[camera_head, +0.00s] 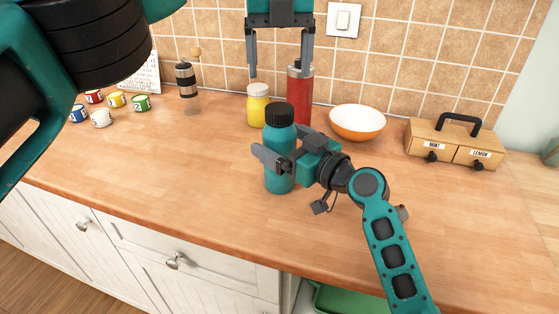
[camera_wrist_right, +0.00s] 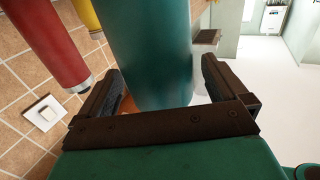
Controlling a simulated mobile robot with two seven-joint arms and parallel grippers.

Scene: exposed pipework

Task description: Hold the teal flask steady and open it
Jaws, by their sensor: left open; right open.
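The teal flask (camera_head: 279,168) stands upright on the wooden counter, with its dark ribbed lid (camera_head: 279,114) on top. My right gripper (camera_head: 270,158) is at the flask's middle, with its fingers open. In the right wrist view the flask body (camera_wrist_right: 148,45) stands between the two open fingers (camera_wrist_right: 158,85), with a gap visible at the right finger; contact at the left finger is unclear. My left gripper (camera_head: 280,72) is open and empty, pointing down, above and behind the lid in the picture.
A yellow jar (camera_head: 257,108) and a red bottle (camera_head: 299,98) stand close behind the flask. An orange-and-white bowl (camera_head: 357,123) is to the right. A wooden two-drawer box (camera_head: 455,145) stands far right. Several small cups (camera_head: 101,117) and a grinder (camera_head: 187,85) are left. The counter's left front is clear.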

